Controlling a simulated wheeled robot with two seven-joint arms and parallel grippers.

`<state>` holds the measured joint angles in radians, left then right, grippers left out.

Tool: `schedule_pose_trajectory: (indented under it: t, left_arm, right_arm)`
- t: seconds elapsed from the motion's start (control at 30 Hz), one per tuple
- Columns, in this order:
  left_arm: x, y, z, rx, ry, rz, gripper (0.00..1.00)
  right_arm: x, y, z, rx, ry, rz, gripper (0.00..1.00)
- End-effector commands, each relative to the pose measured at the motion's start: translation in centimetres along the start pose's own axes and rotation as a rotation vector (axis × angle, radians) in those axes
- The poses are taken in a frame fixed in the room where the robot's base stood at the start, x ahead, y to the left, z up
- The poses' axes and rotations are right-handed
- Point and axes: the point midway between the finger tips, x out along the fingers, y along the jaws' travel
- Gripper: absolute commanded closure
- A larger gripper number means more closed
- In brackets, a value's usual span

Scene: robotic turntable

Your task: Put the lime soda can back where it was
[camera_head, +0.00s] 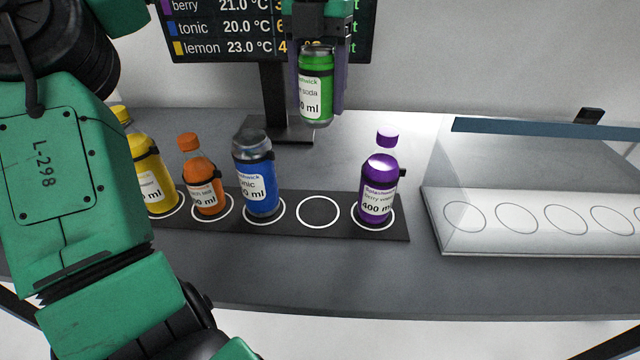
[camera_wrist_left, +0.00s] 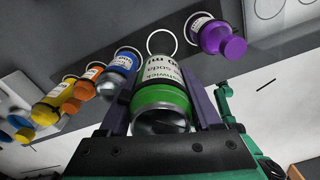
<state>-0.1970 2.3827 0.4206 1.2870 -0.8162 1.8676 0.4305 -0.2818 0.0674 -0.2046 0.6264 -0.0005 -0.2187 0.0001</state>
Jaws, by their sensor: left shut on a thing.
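The green lime soda can (camera_head: 315,86) is held upright in the air by my left gripper (camera_head: 318,60), in front of the screen's stand. In the left wrist view the can (camera_wrist_left: 161,100) sits between the two fingers of the gripper (camera_wrist_left: 160,105), its end toward the camera. The dark mat (camera_head: 290,226) on the table carries a row of white rings. One ring (camera_head: 318,212) is empty, between the blue tonic can (camera_head: 259,178) and the purple berry bottle (camera_head: 379,183). The can is above and behind this ring. My right gripper is not in view.
An orange bottle (camera_head: 203,180) and a yellow bottle (camera_head: 150,165) stand on the mat's left rings. A screen (camera_head: 220,32) stands behind. At the right is a clear-sided case (camera_head: 540,170) with several empty circles on its white base.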

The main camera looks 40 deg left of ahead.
Motion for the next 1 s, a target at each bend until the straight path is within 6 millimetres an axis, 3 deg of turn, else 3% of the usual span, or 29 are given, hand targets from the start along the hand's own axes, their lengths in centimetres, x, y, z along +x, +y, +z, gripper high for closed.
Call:
schedule_pose_trajectory:
  t: [0.27,0.4,0.6,0.77,1.0]
  left_arm:
    - [8.9,-0.1,-0.1,0.004,0.004,-0.005,1.00]
    - [13.1,-0.1,-0.1,0.002,0.003,-0.004,1.00]
    - [16.0,0.0,-0.1,0.001,0.001,-0.003,1.00]
    - [19.0,0.0,-0.1,0.000,0.001,-0.003,1.00]
    - [19.3,0.0,0.0,-0.001,-0.002,-0.002,1.00]
  right_arm:
    - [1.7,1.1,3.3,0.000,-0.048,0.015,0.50]
    - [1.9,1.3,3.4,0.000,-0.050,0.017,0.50]
    - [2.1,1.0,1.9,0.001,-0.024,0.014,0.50]
    - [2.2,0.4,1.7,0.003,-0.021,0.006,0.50]
    - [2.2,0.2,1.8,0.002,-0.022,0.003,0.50]
